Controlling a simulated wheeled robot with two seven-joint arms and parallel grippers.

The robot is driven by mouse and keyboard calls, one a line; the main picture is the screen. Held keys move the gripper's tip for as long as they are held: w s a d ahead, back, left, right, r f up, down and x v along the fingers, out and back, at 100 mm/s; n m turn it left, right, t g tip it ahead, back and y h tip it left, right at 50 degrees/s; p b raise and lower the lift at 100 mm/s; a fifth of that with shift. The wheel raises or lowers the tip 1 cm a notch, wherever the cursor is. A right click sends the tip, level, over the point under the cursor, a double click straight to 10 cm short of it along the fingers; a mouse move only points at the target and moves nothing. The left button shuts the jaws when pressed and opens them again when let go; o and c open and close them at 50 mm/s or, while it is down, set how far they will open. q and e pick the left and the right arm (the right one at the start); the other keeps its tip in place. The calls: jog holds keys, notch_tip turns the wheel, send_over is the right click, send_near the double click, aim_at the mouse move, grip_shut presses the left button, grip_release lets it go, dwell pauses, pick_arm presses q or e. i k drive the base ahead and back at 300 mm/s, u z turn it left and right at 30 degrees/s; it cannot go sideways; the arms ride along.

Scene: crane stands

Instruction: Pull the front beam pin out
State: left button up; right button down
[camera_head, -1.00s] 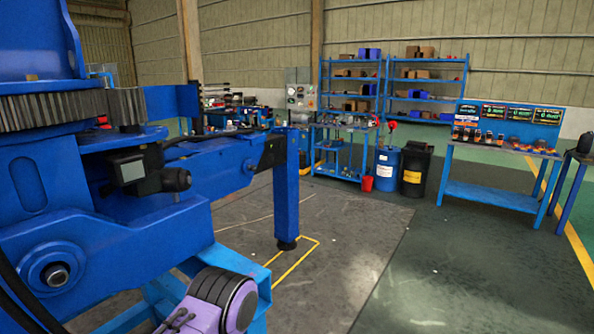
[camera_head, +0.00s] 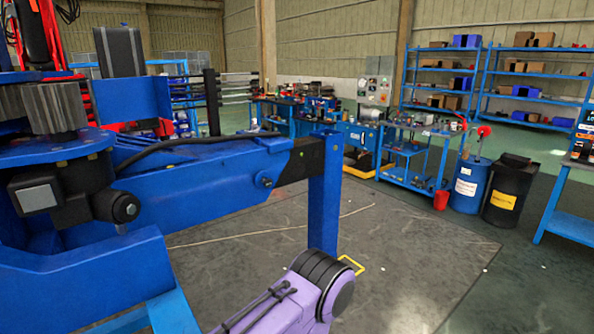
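The blue crane stand fills the left of the head view. Its horizontal outrigger beam (camera_head: 200,182) runs right to a dark end piece (camera_head: 302,160) at the top of an upright blue leg (camera_head: 324,195). A purple and black arm link of mine rises at the bottom centre, in front of the leg's lower part. Neither gripper shows.
A blue tool cart (camera_head: 415,160), a blue drum (camera_head: 470,184) and a black drum (camera_head: 508,190) stand at the back right, with a red bucket (camera_head: 441,200) beside them. Blue shelves (camera_head: 445,75) line the wall. The dark floor mat (camera_head: 420,250) right of the leg is clear.

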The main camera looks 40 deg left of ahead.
aim_at(269, 183)
jog(key=u, duration=0.5)
jog(key=i, duration=2)
jog(key=u, duration=0.85)
